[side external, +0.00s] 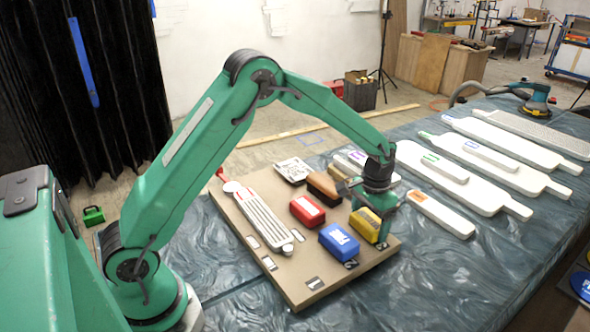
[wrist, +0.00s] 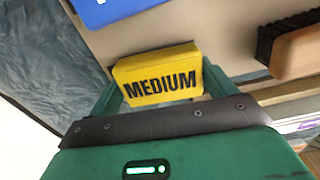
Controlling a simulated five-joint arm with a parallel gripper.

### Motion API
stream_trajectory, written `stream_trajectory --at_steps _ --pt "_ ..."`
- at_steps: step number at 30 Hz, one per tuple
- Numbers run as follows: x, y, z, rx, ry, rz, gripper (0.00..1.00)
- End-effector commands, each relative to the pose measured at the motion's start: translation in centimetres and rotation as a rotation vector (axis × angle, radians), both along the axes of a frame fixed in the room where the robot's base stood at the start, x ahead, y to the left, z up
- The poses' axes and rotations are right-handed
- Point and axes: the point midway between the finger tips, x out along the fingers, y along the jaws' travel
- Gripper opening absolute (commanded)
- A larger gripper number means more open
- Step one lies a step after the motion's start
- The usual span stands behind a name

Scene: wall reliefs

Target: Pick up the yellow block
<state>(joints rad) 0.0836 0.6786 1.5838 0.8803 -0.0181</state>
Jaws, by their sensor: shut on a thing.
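The yellow block (side external: 367,224) is at the right part of the tan board in the side view, below my gripper (side external: 382,222). In the wrist view the yellow block (wrist: 158,76) shows the word MEDIUM and sits between the two green fingers of my gripper (wrist: 160,84). My gripper is shut on it. Whether the block touches the board or is just above it, I cannot tell. Part of the block is hidden by the fingers in the side view.
The tan board (side external: 305,262) also carries a blue block (side external: 339,243), a red block (side external: 307,211), a wood-backed brush (side external: 323,187) and a long white slotted piece (side external: 262,215). Several white paddle-shaped boards (side external: 450,183) lie to the right. The blue-grey table (side external: 440,280) is clear in front.

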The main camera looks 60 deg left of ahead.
Motion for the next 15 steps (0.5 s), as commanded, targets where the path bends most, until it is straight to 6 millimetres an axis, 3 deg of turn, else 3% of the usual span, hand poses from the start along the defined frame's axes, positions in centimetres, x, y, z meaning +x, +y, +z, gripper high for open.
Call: stream_trajectory --at_steps 9,15 --pt "0.1 0.0 3.8 0.0 -0.004 0.0 0.59" --pt "-2.1 -3.0 5.8 0.0 -0.003 -0.004 0.59"
